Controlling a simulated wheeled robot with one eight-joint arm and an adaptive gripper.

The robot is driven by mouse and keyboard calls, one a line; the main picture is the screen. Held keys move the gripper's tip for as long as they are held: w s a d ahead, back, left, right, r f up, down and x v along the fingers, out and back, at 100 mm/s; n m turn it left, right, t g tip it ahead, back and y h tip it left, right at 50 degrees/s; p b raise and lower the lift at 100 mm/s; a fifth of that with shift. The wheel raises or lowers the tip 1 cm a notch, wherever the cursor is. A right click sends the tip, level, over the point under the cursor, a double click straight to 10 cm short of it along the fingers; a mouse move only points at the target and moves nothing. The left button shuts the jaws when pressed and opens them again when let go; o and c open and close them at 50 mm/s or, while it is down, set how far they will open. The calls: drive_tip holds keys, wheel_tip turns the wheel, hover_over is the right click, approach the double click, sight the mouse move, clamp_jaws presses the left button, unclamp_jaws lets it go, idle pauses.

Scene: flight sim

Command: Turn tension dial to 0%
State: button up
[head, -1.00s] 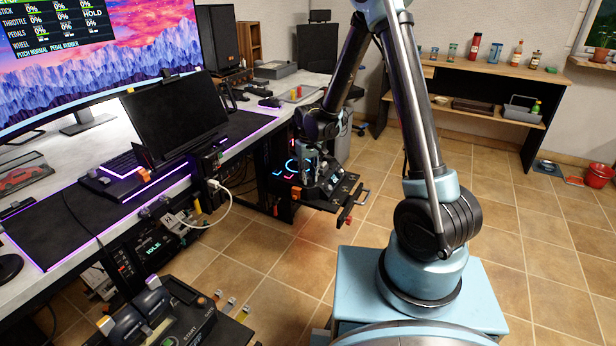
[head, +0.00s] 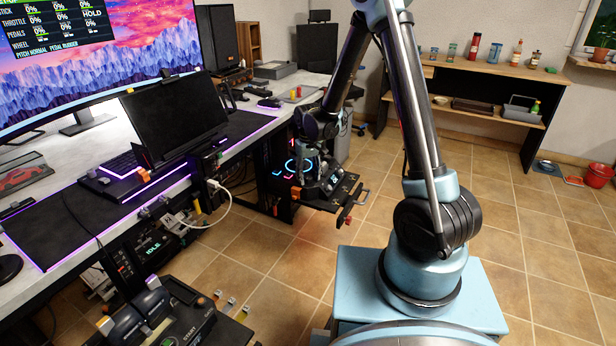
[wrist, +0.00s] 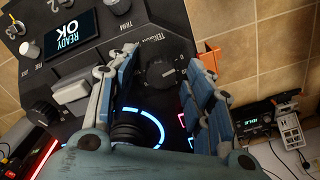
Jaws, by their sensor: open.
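The tension dial (wrist: 160,73) is a dark round knob with a pale mark, on a black control panel with the printed label TENSION beside it. My gripper (wrist: 162,57) is open, with one blue-padded finger on each side of the dial in the wrist view. I cannot tell whether the pads touch it. The percentage the dial stands at is not readable. In the head view my gripper (head: 312,158) hangs over the panel (head: 338,192) at the desk's far end, and hides the dial there.
A small READY OK screen (wrist: 69,34) and other knobs share the panel. A glowing blue ring (wrist: 150,122) lies just below the dial in the wrist view. The desk (head: 250,132) runs along the left.

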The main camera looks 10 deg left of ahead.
sight(309, 177)
wheel_tip(309, 177, up, 12)
drive_tip(key=shift+f, duration=0.15)
idle(0.5)
drive_tip(key=s+d+r+m, duration=0.1)
drive_tip(key=s+d+r, duration=0.2)
drive_tip(key=d, duration=0.4)
drive_tip(key=s+d+r+m+t, duration=0.1)
drive_tip(key=s+d+r, duration=0.25)
drive_tip(key=d, duration=0.35)
drive_tip(key=s+d+r+m, duration=0.1)
drive_tip(key=s+d+r, duration=0.2)
drive_tip(key=d, duration=0.4)
drive_tip(key=s+d+f+m, duration=0.2)
drive_tip(key=s+d+f, duration=0.1)
drive_tip(key=s+d, duration=0.3)
drive_tip(key=s+d+f+m+t, duration=0.1)
drive_tip(key=s+d+f+m, duration=0.1)
drive_tip(key=s+d, duration=0.4)
drive_tip(key=s, duration=0.5)
drive_tip(key=shift+s+d+f, duration=0.3)
drive_tip(key=shift+d+f, duration=0.05)
drive_tip(key=shift+f, duration=0.05)
